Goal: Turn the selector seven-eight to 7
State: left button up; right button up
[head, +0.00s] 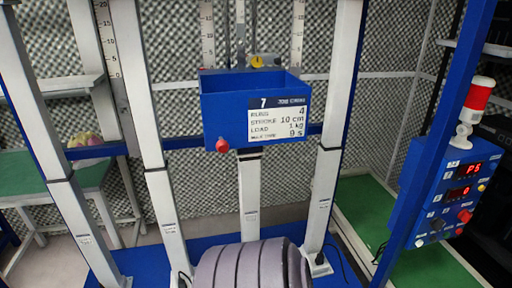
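No control in the head view can be read clearly as selector seven-eight. The blue control panel (428,208) at the right carries two red displays, the upper reading about "P5" (473,169) and the lower "0" (463,192). Below and beside them sit a red knob (464,216), a dark knob (437,225) and a small yellow control (481,188). Their labels and pointer settings are too small to read. Neither of my grippers is in view.
A blue box (222,91) with a white card (279,121) headed "7" and a red knob (222,146) hangs between grey posts (325,190). A yellow knob (257,62) sits above it. A red-and-white beacon (478,97) tops the panel. A green-topped bench (90,174) stands left.

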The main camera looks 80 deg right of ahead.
aim_at(437, 223)
jog(key=z, duration=4.15)
